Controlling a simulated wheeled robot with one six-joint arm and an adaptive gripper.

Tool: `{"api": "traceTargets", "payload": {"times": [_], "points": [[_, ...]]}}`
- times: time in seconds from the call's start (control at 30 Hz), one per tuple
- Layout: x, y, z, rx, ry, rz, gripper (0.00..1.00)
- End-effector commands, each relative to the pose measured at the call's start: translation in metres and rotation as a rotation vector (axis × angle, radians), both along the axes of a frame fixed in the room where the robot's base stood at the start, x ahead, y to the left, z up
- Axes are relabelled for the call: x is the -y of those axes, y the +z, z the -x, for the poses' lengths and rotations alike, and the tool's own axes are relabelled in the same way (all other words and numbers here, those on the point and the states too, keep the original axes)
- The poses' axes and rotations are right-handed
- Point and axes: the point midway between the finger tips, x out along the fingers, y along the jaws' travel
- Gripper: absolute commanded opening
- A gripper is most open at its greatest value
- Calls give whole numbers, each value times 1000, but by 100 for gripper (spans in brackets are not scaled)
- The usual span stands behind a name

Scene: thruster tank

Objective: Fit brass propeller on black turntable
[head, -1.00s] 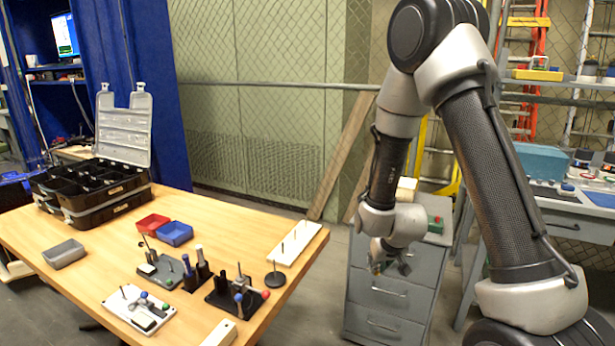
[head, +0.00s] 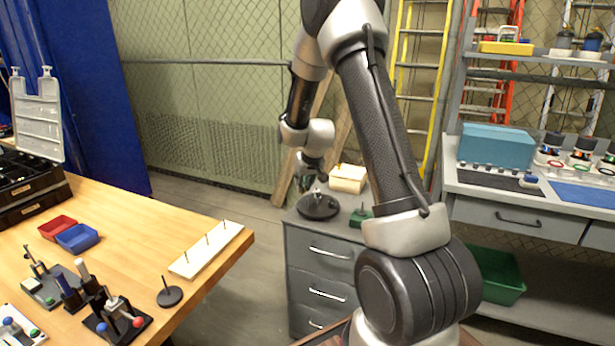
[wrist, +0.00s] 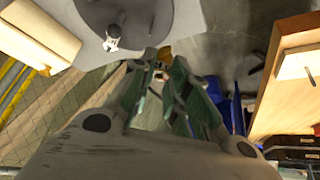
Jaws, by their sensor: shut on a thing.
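The black turntable (head: 318,208) is a dark round disc on top of the grey drawer cabinet. It has a light metal post at its middle. In the wrist view the turntable (wrist: 150,22) fills the top, with its pale post (wrist: 112,38) upper left of my fingers. My gripper (head: 318,180) is above the turntable in the head view. In the wrist view my gripper (wrist: 163,78) has its green fingers shut on the brass propeller (wrist: 164,53). Only a small brass-coloured part shows between the fingertips; the rest is hidden. The propeller appears apart from the post.
A pale block with a peg (head: 347,178) and a green item (head: 361,216) share the cabinet top (head: 340,231). The wooden table (head: 140,212) at left holds a pegged white board (head: 207,249), trays and fixtures. A grey workbench (head: 520,195) stands at right.

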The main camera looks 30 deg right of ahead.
Motion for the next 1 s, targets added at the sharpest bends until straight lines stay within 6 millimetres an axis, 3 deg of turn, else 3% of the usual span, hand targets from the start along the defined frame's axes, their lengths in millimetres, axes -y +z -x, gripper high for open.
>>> {"api": "traceTargets", "payload": {"times": [0.1, 0.2, 0.6, 1.0], "points": [[20, 10, -7, -1, -13, 7, 0], [25, 8, -9, -4, -14, 9, 0], [24, -23, -9, -2, -14, 9, 0], [24, -27, -9, -1, -14, 9, 0]]}}
